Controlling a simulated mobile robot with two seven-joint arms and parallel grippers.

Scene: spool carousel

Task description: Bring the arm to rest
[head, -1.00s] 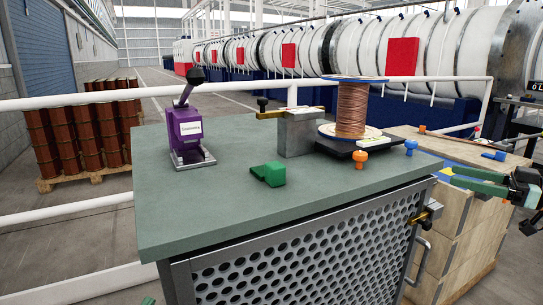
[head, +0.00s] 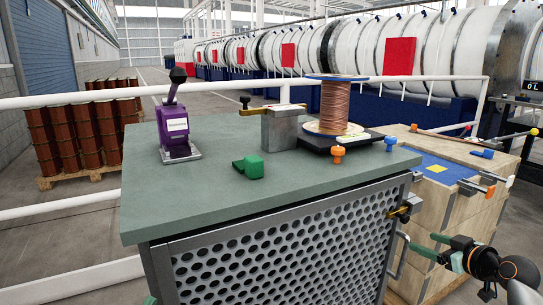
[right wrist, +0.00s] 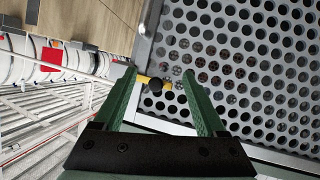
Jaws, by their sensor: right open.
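My right gripper (head: 431,245) has green fingers and is low at the right in the head view, beside the wooden crate (head: 468,212) and right of the cabinet. It is open and nothing is between its pads. In the right wrist view the fingers (right wrist: 158,76) stand apart, with the cabinet's perforated panel (right wrist: 240,60) behind. A yellow-and-black latch (right wrist: 156,84) shows between the fingertips, and I cannot tell its distance. A small green sliver at the bottom edge of the head view, possibly my left gripper (head: 150,300), shows too little to judge.
The green cabinet top (head: 215,205) carries a purple device (head: 175,130), a green block (head: 250,166), a metal block (head: 281,128) and a copper spool (head: 335,108). Orange and blue knobs stand by the spool. The crate has a blue mat (head: 440,168). A white railing runs behind.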

